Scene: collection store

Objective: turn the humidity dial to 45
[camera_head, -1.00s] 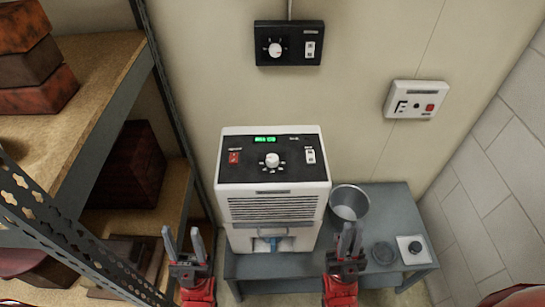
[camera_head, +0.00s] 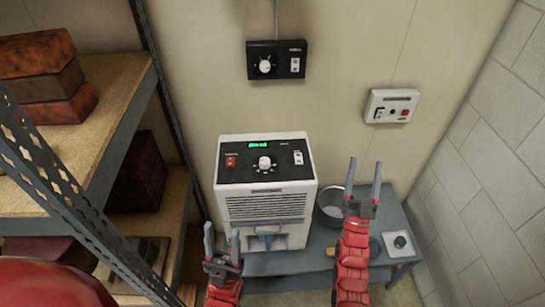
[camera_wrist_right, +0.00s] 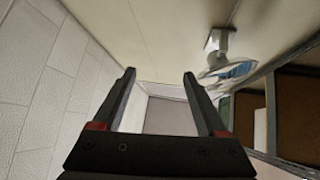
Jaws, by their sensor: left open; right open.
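A white dehumidifier-like unit (camera_head: 266,205) stands on the grey bench. Its black top panel holds a round white dial (camera_head: 265,162), a green display (camera_head: 258,144) too small to read, a red switch (camera_head: 230,161) and a white switch. The dial's setting is not readable. My left gripper (camera_head: 222,230) is open and empty at the unit's lower left, below the panel. My right gripper (camera_head: 364,168) is open and empty, raised to the right of the unit, apart from the dial. Its spread fingers also show in the right wrist view (camera_wrist_right: 159,80), with nothing between them.
A black wall box (camera_head: 276,60) above has another white dial and a switch. A white wall box (camera_head: 391,106) with a red button hangs at right. A metal bucket (camera_head: 329,204) and a small knobbed plate (camera_head: 399,243) stand on the bench (camera_head: 284,261). Shelving (camera_head: 95,150) fills the left.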

